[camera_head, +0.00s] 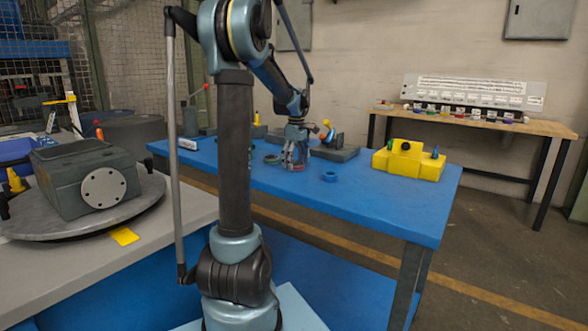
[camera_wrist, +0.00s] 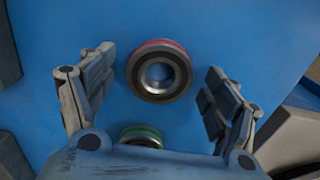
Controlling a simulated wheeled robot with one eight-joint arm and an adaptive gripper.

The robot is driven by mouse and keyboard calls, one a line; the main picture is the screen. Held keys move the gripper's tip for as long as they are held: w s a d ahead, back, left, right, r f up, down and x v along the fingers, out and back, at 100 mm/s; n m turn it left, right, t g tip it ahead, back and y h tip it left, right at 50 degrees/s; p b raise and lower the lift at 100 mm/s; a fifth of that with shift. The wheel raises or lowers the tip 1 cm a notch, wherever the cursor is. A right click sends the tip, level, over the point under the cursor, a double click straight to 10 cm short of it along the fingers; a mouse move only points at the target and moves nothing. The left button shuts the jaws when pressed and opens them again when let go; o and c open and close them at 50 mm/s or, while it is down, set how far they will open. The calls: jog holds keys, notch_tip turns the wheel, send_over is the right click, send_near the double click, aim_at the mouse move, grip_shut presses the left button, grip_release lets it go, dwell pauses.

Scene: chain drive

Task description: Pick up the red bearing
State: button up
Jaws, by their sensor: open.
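The red bearing (camera_wrist: 160,71) lies on the blue table in the wrist view, a dark metal ring with a red band on its outer edge and a hole in the middle. My gripper (camera_wrist: 157,85) is open, with one finger to each side of the red bearing and a gap on both sides. In the head view my gripper (camera_head: 294,163) points down, low over the blue table (camera_head: 380,208), and a little red shows by its fingertips. I cannot tell its exact height above the bearing.
A green-banded bearing (camera_wrist: 141,136) lies close by, partly hidden by my gripper's body. A blue ring (camera_head: 330,176) and a yellow block (camera_head: 409,160) stand to the right on the table. Dark metal parts lie behind. The front right of the table is clear.

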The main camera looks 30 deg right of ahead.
jog(key=shift+f, duration=0.15)
jog(key=c, duration=1.4)
notch_tip(320, 180, up, 10)
